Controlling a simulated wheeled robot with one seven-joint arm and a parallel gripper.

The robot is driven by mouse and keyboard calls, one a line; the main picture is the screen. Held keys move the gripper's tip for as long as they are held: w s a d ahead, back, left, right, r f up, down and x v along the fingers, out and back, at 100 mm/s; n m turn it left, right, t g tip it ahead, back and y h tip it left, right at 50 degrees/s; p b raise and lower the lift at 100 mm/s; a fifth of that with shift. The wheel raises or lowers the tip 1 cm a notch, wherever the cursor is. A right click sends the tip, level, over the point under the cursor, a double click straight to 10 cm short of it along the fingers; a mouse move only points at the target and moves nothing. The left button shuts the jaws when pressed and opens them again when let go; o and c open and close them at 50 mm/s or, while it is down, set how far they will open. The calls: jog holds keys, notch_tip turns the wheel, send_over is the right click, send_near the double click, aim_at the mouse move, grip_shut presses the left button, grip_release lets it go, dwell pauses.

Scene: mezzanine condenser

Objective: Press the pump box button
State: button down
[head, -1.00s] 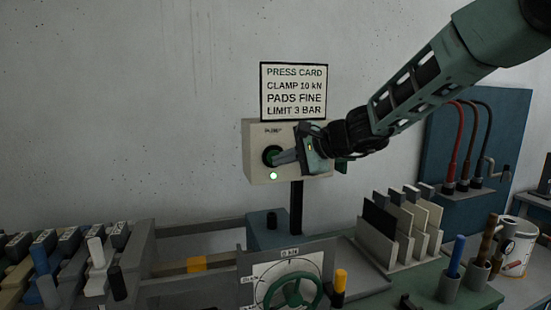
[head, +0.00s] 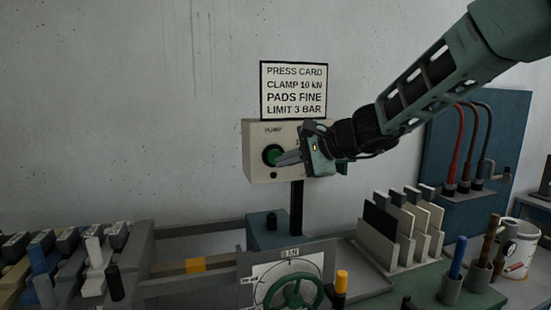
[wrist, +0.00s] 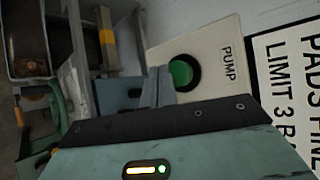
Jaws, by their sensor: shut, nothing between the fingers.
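The pump box (head: 256,168) is a pale box on a dark post against the wall, below the press card. Its round green button (head: 270,153) sits in a dark ring on the front face. Below the button, a small lamp (head: 273,174) is dark. My gripper (head: 281,159) is shut and empty, its fingertips just in front of the button and partly covering it in the head view. In the wrist view the button (wrist: 181,72) shows beside my fingertips (wrist: 158,88), with the word PUMP next to it. The fingers look slightly apart from the button.
The press card (head: 293,91) stands directly above the box. Below are a dial with a green handwheel (head: 293,292) and a yellow-topped peg (head: 341,282). A rack of plates (head: 400,230) and red and dark hoses (head: 467,145) are to the right.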

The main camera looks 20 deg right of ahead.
jog(key=shift+s+b, duration=1.3)
jog(key=shift+s, duration=1.6)
jog(key=s+a+f+n+g+h, duration=0.1)
jog(key=s+a+f+n+g, duration=0.35)
jog(key=s+f, duration=0.2)
jog(key=s+a+f+n+g, duration=0.3)
jog(key=s+a+f+n, duration=0.25)
jog(key=s, duration=0.25)
jog(key=s+d+f+n+g+h, duration=0.1)
jog(key=s+f+n+h, duration=0.2)
jog(key=s+f+n, duration=0.2)
jog(key=s+d+f+n+g+h+b, duration=0.1)
jog(key=s+f+n+h, duration=0.2)
jog(key=s, duration=0.8)
notch_tip(320, 180, down, 2)
jog(key=n, duration=0.3)
jog(key=shift+d+n+h, duration=0.3)
jog(key=shift+h, duration=0.1)
jog(key=shift+g, duration=0.25)
